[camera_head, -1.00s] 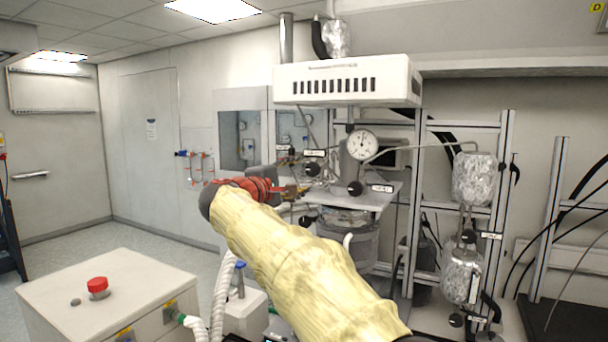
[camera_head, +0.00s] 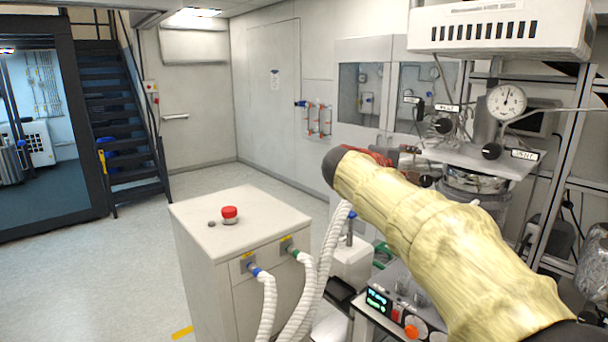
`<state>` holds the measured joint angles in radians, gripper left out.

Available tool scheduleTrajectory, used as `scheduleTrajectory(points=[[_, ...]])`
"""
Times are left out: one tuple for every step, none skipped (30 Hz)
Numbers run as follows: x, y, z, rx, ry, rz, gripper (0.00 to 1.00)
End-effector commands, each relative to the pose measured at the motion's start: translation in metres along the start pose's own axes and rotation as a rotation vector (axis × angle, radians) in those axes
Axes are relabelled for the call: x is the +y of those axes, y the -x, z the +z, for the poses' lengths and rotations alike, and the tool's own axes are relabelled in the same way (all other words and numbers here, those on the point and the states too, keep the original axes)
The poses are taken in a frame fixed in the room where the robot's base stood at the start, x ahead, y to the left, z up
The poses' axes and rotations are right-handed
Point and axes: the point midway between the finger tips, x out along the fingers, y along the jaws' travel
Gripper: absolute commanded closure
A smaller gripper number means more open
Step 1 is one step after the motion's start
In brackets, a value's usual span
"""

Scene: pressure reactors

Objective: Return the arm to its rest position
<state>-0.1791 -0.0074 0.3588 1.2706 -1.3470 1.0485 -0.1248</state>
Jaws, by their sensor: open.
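My arm in its pale yellow sleeve (camera_head: 430,232) reaches from the lower right up to the middle of the view. Its dark rounded joint and a red part (camera_head: 365,155) are at the far end. My gripper (camera_head: 402,158) shows only in small part beyond the red part, in front of the reactor stand. It is open; its fingertips are mostly hidden by the arm, and no object is seen in it.
A white cabinet (camera_head: 220,280) with a red button (camera_head: 230,214) and white hoses (camera_head: 325,255) stands left of the arm. The reactor stand with a pressure gauge (camera_head: 507,102) is at the right. A control box (camera_head: 405,318) is below the arm. Open floor and stairs (camera_head: 118,120) are at the left.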

Motion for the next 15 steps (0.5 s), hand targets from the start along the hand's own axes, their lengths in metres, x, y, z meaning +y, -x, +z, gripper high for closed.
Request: scheduleTrajectory(points=[[-0.033, 0.001, 0.002, 0.01, -0.018, -0.078, 0.49], [-0.054, 0.004, 0.004, 0.017, -0.034, -0.129, 0.49], [-0.08, 0.01, 0.01, 0.022, -0.061, -0.2, 0.49], [-0.099, 0.015, 0.017, 0.025, -0.085, -0.252, 0.49], [-0.118, 0.022, 0.023, 0.025, -0.109, -0.306, 0.49], [-0.142, 0.032, 0.033, 0.026, -0.143, -0.374, 0.49], [-0.159, 0.041, 0.041, 0.024, -0.17, -0.425, 0.49], [-0.176, 0.05, 0.049, 0.02, -0.199, -0.474, 0.49], [-0.197, 0.063, 0.061, 0.015, -0.24, -0.54, 0.49], [-0.212, 0.074, 0.07, 0.01, -0.271, -0.587, 0.49], [-0.228, 0.085, 0.08, 0.005, -0.301, -0.634, 0.49], [-0.247, 0.101, 0.092, -0.004, -0.345, -0.694, 0.49], [-0.261, 0.114, 0.101, -0.011, -0.38, -0.739, 0.49], [-0.274, 0.127, 0.111, -0.018, -0.415, -0.782, 0.49], [-0.291, 0.144, 0.123, -0.029, -0.464, -0.838, 0.49]])
